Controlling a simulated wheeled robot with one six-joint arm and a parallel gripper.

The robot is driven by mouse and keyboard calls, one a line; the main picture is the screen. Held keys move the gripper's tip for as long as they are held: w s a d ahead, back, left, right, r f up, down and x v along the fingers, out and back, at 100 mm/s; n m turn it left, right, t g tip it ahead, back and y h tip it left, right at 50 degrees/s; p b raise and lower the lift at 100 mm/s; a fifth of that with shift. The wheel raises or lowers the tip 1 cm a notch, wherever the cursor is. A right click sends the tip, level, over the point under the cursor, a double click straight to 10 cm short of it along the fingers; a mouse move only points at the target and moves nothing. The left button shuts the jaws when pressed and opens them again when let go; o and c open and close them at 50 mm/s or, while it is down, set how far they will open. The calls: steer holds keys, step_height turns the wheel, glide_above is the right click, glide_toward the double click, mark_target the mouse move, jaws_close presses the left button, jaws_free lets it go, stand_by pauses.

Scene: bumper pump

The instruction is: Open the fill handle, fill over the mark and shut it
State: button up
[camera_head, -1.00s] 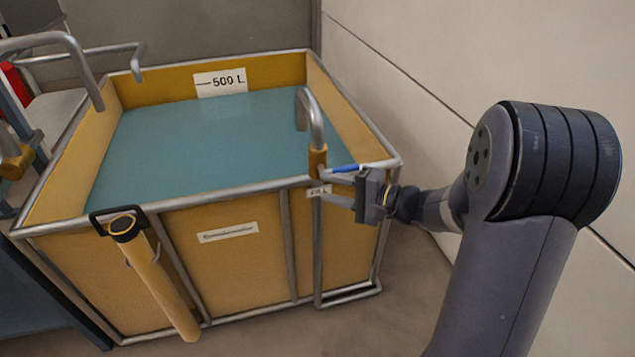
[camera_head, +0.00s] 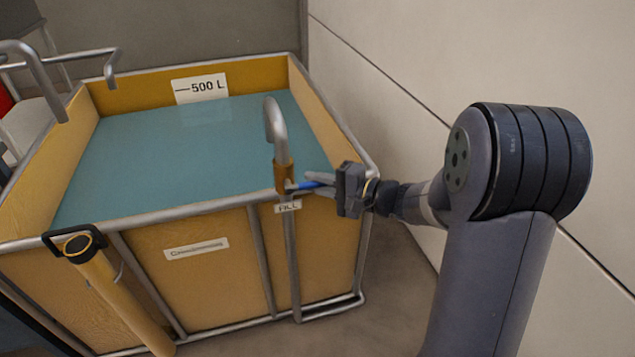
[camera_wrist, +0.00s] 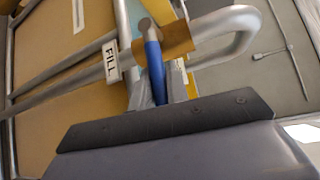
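The fill tap is a bent silver spout (camera_head: 274,120) on a brass body (camera_head: 283,176) at the tank's near right rim, above a FILL label (camera_head: 288,208). Its blue fill handle (camera_head: 306,185) points right, toward my gripper (camera_head: 318,184). In the wrist view the blue handle (camera_wrist: 155,72) lies between my two fingers (camera_wrist: 158,92), which look closed against it; their tips partly cover it. The yellow tank (camera_head: 338,112) holds blue-green water (camera_head: 190,150). The water's edge at the back wall lies just below the line on the 500 L plate (camera_head: 200,88).
A yellow tube with a black-rimmed top (camera_head: 105,285) leans at the tank's front left. Silver pipes (camera_head: 35,75) stand at the left. A pale wall (camera_head: 400,60) runs along the right, with bare floor (camera_head: 385,290) between it and the tank.

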mark_target(305, 183)
jaws_close()
steer(key=shift+r, duration=0.1)
steer(key=r+n+h, duration=0.2)
steer(key=shift+a+h, duration=0.2)
steer(key=shift+h, duration=0.1)
steer(key=h+p, duration=0.1)
steer(key=r+n+h, duration=0.1)
steer(key=a+r+n+h+p, duration=0.1)
steer(key=shift+s+a+r+p, duration=0.1)
steer(key=shift+s+r+p, duration=0.15)
steer(key=shift+p, duration=0.05)
steer(key=h+p, duration=0.1)
steer(key=a+r+n+h+p, duration=0.1)
steer(key=p, duration=0.1)
steer(key=shift+s+h, duration=0.15)
steer(key=shift+h, duration=0.15)
steer(key=shift+a+n+h+p, duration=0.25)
steer(key=shift+n+h+p, duration=0.2)
steer(key=shift+p, duration=0.6)
steer(key=shift+s+f, duration=0.1)
steer(key=shift+f, duration=0.05)
